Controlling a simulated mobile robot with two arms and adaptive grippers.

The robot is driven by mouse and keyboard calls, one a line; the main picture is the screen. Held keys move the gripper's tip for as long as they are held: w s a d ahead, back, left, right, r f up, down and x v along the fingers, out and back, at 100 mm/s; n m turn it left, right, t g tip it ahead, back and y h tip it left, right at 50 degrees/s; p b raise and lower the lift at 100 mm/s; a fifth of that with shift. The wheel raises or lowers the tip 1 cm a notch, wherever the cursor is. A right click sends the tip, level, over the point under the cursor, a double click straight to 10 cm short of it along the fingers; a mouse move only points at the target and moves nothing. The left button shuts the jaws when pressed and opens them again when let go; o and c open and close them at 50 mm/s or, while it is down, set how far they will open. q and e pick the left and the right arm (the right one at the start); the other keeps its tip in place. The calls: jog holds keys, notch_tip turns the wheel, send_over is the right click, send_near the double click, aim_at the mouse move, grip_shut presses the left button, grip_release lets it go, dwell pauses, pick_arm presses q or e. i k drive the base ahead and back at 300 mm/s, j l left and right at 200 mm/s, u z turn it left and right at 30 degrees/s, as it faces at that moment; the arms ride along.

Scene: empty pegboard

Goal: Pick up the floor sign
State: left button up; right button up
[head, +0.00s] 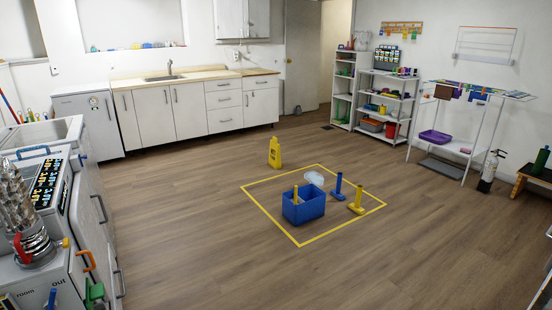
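The yellow floor sign (275,153) stands upright on the wooden floor, near the middle of the head view. It is just outside the far-left edge of a yellow taped square (260,206). Nothing blocks my view of it. Neither of my grippers shows in this view.
A blue bin (304,212), a clear lid-like item (314,178), a blue post (338,188) and a yellow post (357,200) stand inside the square. A cluttered counter is left. Floor before the square is clear.

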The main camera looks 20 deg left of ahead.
aim_at(274, 159)
jog(key=i+j+u, duration=0.35)
jog(key=i, duration=0.25)
jog(key=i+u, duration=0.4)
jog(key=i, duration=0.15)
jog(key=i+j, duration=0.1)
jog(key=i, duration=5.9)
jog(key=i+j+z, duration=0.2)
jog(key=i+z, duration=0.25)
jog(key=i+j+z, duration=0.85)
jog(key=i+j, duration=0.05)
jog(key=j, duration=0.05)
